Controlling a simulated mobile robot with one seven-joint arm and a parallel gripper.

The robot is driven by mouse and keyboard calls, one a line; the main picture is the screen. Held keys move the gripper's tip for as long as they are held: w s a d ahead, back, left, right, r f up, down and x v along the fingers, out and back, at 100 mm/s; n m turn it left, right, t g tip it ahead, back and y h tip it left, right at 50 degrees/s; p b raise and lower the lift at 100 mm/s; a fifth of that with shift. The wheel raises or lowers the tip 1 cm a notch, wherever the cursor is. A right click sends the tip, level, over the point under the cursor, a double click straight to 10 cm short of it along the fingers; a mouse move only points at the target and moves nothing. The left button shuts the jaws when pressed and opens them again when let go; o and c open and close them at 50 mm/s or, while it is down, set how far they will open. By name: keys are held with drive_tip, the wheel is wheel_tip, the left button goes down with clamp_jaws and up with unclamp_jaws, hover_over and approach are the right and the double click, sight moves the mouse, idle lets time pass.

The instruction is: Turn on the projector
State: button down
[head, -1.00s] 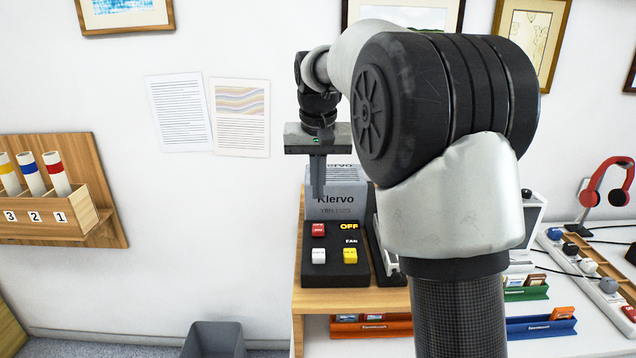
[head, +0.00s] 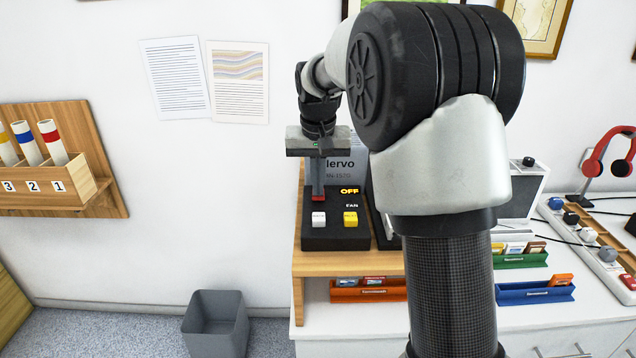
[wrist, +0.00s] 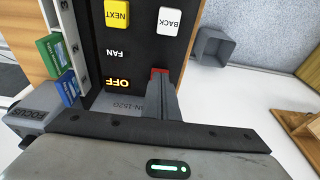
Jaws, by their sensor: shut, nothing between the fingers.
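The projector's black control panel (head: 336,235) sits on the wooden shelf in the head view, with a grey Klervo block (head: 345,168) behind it. The panel has a white BACK button (wrist: 169,20), a yellow NEXT button (wrist: 116,14), a FAN label and a lit yellow OFF label (wrist: 117,83). A red button (wrist: 158,72) sits beside OFF, mostly hidden by my fingers. My gripper (head: 318,190) is shut and empty, pointing down with its tips at the red button. I cannot tell whether the tips touch it.
A FOCUS knob (wrist: 30,117) and colored slides stand beside the panel in the wrist view. A wooden rack with numbered tubes (head: 55,165) hangs on the left wall. A grey bin (head: 215,325) stands on the floor. Slide trays and red headphones are at the right.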

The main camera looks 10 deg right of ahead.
drive_tip(key=b, duration=0.1)
drive_tip(key=f+b, duration=0.1)
drive_tip(key=b, duration=0.1)
drive_tip(key=shift+s+f+t, duration=0.2)
drive_tip(key=shift+f+t, duration=0.05)
drive_tip(key=shift+t, duration=0.15)
drive_tip(key=shift+r, duration=0.4)
drive_tip(key=shift+w+r+p, duration=0.1)
drive_tip(key=shift+w+p, duration=0.05)
drive_tip(key=shift+p, duration=0.35)
drive_tip(key=shift+w+r+p, duration=0.3)
drive_tip(key=shift+w+p, duration=0.15)
drive_tip(key=shift+p, duration=0.2)
drive_tip(key=shift+w+d+f, duration=0.1)
